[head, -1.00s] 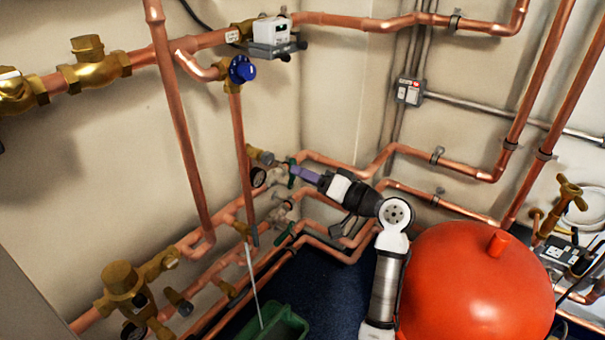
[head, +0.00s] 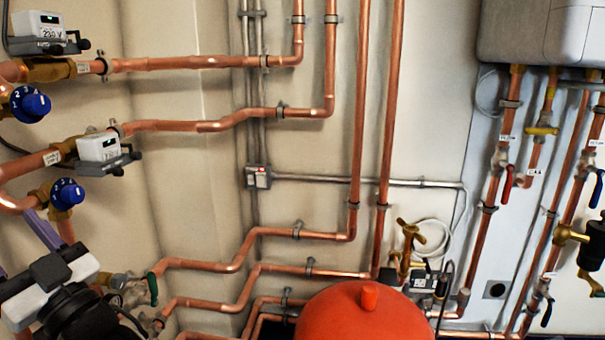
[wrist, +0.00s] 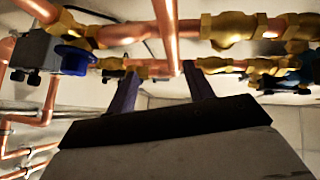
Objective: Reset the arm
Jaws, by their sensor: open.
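My gripper (head: 15,242) is at the lower left of the head view, partly cut off by the edge. Its purple fingers point up and left, below a blue valve knob (head: 66,193). In the wrist view my gripper (wrist: 161,72) shows two dark purple fingers spread apart with nothing between them. Copper pipe and brass fittings (wrist: 228,30) lie beyond the fingertips. A blue knob (wrist: 72,60) is left of the fingers there. I cannot tell how far the fingers are from the pipes.
A red tank (head: 365,315) stands at the bottom centre. Green-handled valves (head: 152,288) sit right of my arm. White meters (head: 98,147) are on the left pipes. Copper pipes (head: 345,150) run along the wall, and a grey boiler (head: 530,35) hangs at upper right.

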